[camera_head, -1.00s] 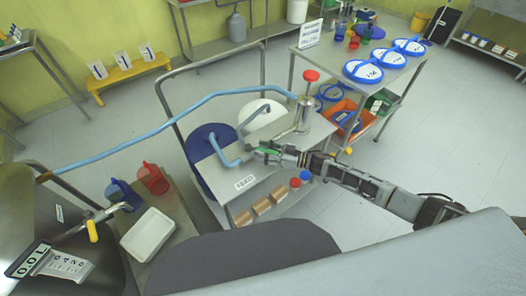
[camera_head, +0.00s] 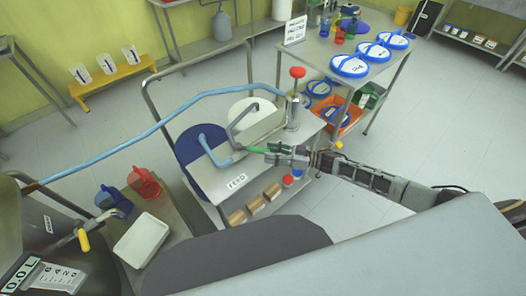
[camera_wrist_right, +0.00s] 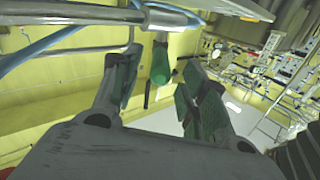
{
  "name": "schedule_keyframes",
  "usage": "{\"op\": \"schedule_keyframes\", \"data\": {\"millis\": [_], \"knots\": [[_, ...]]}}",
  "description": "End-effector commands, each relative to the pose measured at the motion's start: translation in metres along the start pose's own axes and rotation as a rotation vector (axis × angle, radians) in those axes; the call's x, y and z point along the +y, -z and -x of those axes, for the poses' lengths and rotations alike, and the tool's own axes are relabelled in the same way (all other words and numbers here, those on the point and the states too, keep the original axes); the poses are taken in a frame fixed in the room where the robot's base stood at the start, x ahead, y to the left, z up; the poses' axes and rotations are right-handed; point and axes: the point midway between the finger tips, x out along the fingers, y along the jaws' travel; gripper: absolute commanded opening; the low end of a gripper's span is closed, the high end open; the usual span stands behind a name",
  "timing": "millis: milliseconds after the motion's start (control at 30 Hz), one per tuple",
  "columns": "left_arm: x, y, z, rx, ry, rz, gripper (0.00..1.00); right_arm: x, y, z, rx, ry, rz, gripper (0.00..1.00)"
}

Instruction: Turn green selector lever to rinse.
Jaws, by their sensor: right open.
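The green selector lever (camera_head: 258,149) sticks out over the cart top beside the grey pipework, near the metal post with the red knob (camera_head: 297,73). My right gripper (camera_head: 270,152) comes in from the right at the lever's right end. In the right wrist view the green lever (camera_wrist_right: 160,63) hangs in the gap between the spread fingers of my right gripper (camera_wrist_right: 158,88), with room visible on both sides. The jaws are open and hold nothing. A white sign reading FEED (camera_head: 237,181) stands at the cart's front edge. My left gripper is not in view.
A blue hose (camera_head: 150,132) runs across to the cart. A blue disc (camera_head: 200,150) and a white disc (camera_head: 250,115) stand behind the pipes. A white tray (camera_head: 142,240) and red and blue cups are on the left. A table with blue-lidded dishes (camera_head: 350,65) stands at the back right.

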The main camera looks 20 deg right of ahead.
Motion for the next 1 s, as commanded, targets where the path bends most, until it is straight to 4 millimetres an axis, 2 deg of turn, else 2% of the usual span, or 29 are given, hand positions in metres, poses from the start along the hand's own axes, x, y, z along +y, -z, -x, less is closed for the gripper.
{"op": "schedule_keyframes", "data": {"millis": [100,300,500,767,1000], "knots": [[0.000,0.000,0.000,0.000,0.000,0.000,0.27,0.000,-0.001,0.018,-0.003,-0.001,-0.001,0.43],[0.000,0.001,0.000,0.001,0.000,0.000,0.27,0.000,-0.001,0.038,-0.002,-0.001,0.000,0.43],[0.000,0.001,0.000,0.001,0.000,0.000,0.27,0.000,0.000,0.046,0.000,0.000,0.000,0.43],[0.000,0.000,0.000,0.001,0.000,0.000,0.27,0.000,0.000,0.046,0.000,0.000,0.000,0.43],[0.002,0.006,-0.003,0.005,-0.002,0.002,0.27,0.000,-0.004,0.040,0.004,-0.005,0.024,0.13]]}}
